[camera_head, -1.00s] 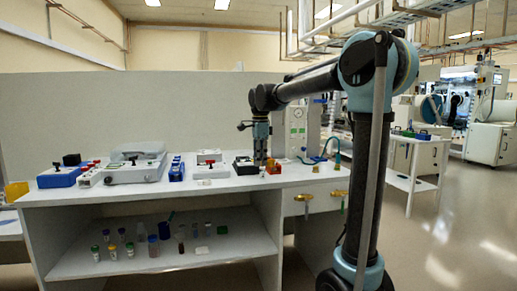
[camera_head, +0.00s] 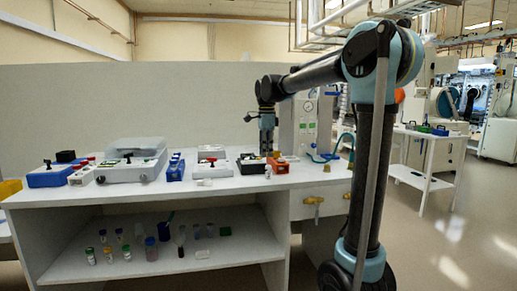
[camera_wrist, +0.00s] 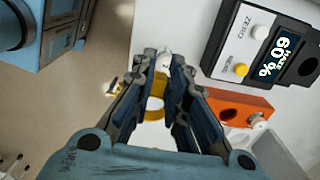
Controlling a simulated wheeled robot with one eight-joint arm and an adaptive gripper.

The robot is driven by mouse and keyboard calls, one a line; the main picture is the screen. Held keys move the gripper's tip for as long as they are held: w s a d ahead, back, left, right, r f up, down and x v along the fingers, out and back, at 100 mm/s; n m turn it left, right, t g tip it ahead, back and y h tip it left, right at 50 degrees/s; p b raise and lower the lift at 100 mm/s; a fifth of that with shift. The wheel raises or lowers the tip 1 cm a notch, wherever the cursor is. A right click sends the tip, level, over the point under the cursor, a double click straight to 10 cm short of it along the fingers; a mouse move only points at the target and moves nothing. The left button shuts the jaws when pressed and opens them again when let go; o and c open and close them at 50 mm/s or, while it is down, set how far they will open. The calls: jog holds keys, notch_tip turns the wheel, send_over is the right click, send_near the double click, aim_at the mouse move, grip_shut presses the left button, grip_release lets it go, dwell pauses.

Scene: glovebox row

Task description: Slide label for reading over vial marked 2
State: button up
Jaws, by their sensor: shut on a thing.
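My gripper (camera_wrist: 167,75) points down over the bench and is shut on an amber ring-like sleeve (camera_wrist: 155,103), seen between its fingers in the wrist view. I take this sleeve as the label; no print on it is readable. A small white top marked 2 (camera_wrist: 163,63), apparently the vial, shows near the fingertips. The fingers hide much of both, so I cannot tell whether the sleeve is around the vial or apart from it. In the head view my gripper (camera_head: 267,149) is at the right of the bench, too small to show its jaws.
A black device (camera_wrist: 262,48) reading 60% and an orange block (camera_wrist: 240,108) with a hole lie close on the right. A blue box (camera_wrist: 62,28) is at upper left. Several vials (camera_head: 151,248) stand on the lower shelf.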

jog(key=shift+w+a+f, duration=0.1)
jog(key=shift+a+f, duration=0.45)
jog(key=shift+f, duration=0.85)
jog(key=shift+a+f, duration=0.55)
jog(key=shift+f, duration=0.85)
jog(key=shift+w+a+f, duration=0.1)
jog(key=shift+a+f, duration=0.45)
jog(key=shift+f, duration=0.85)
jog(key=o, duration=0.7)
notch_tip(320, 180, up, 12)
jog(key=shift+f, duration=0.1)
jog(key=shift+d, duration=0.1)
